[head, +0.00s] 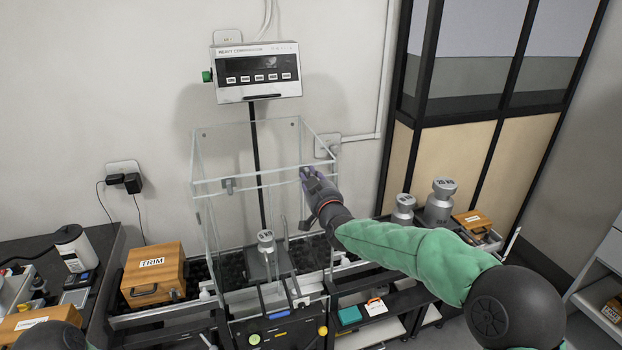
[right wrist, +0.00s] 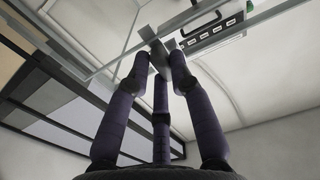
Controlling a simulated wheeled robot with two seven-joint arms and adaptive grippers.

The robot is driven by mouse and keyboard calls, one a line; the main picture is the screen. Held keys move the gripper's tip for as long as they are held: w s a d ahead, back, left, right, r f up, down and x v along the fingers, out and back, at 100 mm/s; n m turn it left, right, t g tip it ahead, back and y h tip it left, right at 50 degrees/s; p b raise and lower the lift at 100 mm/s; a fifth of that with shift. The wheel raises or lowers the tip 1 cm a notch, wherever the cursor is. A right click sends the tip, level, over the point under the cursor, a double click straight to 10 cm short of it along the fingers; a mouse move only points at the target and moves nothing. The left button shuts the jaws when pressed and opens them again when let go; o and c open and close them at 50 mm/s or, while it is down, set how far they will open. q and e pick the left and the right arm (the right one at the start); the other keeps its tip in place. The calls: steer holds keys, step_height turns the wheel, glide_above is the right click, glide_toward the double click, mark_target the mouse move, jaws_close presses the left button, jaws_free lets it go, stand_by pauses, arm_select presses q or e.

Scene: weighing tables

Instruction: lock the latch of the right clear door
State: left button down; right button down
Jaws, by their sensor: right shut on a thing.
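The clear-walled case (head: 205,180) of the mass comparator stands in the middle of the head view, with clear panels at its front. My right gripper (head: 306,172) is at the upper right front of the case. In the right wrist view its fingers (right wrist: 160,62) are shut on a small grey latch (right wrist: 159,50) at the edge of the clear door (right wrist: 110,55). In the head view the gripper hides this latch. A second grey latch (head: 229,184) shows on the upper left front. Only a dark piece of my left arm shows at the bottom left; its gripper is out of view.
A grey weight (head: 266,241) stands inside the case. A wooden TRIM box (head: 153,272) is to the left. Steel weights (head: 440,203) and another wooden box (head: 472,222) are to the right, behind my right arm. The display (head: 258,72) hangs above the case.

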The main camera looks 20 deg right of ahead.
steer(key=shift+f, duration=0.1)
steer(key=c, duration=1.1)
jaws_free()
steer(key=shift+s, duration=0.1)
steer(key=s, duration=1.1)
steer(key=shift+s+d, duration=0.15)
steer(key=shift+s, duration=0.25)
steer(key=s+a+f+g+y, duration=0.1)
steer(key=s+a+f+g, duration=0.15)
steer(key=f, duration=0.85)
steer(key=s+a+f+m+g, duration=0.1)
steer(key=f+g, duration=0.2)
steer(key=f, duration=0.7)
steer(key=s+a+f+g+y, duration=0.1)
steer(key=a+f+g, duration=0.15)
steer(key=f, duration=0.85)
steer(key=s+a+f+m+g, duration=0.1)
steer(key=s+f+g, duration=0.3)
steer(key=s+f, duration=0.7)
steer(key=s+a+f+m+g+y, duration=0.1)
steer(key=s+a+f+g, duration=0.3)
steer(key=s+f, duration=0.7)
steer(key=s+g, duration=0.1)
steer(key=s, duration=0.2)
steer(key=shift+s+a+f+g, duration=0.15)
steer(key=shift+s+f+g, duration=0.05)
steer(key=shift+s+g, duration=0.15)
